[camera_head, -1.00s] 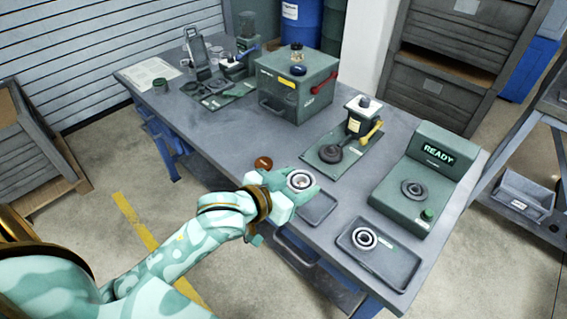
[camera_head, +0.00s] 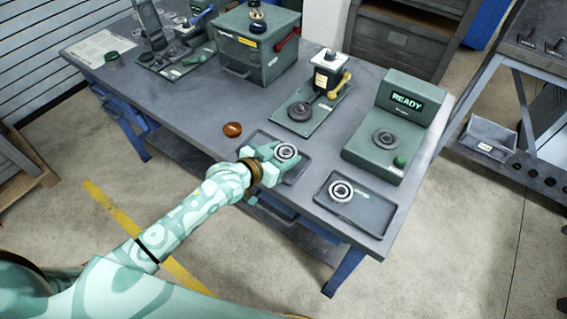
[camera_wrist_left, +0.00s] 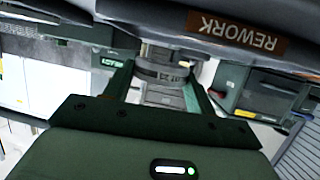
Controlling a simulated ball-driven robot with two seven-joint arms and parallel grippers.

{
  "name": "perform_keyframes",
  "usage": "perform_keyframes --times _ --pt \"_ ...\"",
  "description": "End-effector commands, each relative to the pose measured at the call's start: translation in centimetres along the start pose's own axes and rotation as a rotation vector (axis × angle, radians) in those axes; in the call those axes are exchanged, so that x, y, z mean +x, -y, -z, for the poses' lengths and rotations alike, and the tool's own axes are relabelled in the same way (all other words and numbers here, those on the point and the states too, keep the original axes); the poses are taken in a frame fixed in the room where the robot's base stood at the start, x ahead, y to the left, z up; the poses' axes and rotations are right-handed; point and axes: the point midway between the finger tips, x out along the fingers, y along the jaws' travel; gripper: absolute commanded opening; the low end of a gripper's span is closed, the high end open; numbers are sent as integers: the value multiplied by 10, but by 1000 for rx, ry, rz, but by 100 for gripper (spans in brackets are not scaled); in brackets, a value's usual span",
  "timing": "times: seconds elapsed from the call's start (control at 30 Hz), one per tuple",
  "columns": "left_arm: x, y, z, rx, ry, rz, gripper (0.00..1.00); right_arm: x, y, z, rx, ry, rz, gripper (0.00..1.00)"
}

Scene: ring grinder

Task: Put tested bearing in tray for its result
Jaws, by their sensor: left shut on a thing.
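My left gripper (camera_head: 282,154) is shut on a ring bearing (camera_head: 286,151) and holds it over the left of two grey trays (camera_head: 304,160). I cannot tell whether the bearing touches the tray floor. In the left wrist view the bearing (camera_wrist_left: 162,70) sits between the two fingers, and a brown REWORK label (camera_wrist_left: 236,32) shows upside down close by. A second bearing (camera_head: 341,191) lies in the right tray (camera_head: 375,215), which has a green label. The tester (camera_head: 378,160) reads READY and carries a dark ring part. My right gripper is not in view.
A press fixture (camera_head: 312,110) on a green plate and a green box (camera_head: 255,50) stand behind. The table's front edge runs close by the trays. Bare table lies left of the dish.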

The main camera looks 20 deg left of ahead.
Motion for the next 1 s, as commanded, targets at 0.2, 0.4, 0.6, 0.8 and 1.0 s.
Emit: perform_keyframes --times 0.2,0.4,0.6,0.8,1.0 --pt "15 0 -27 -1 2 0 22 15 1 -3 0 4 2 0" --pt "17 0 -31 0 -2 1 22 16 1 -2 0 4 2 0" --pt "18 0 -34 1 -1 1 22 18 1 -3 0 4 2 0" --pt "18 0 -35 1 1 1 65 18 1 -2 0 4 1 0" --pt "17 0 -33 1 0 1 65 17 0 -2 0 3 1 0"
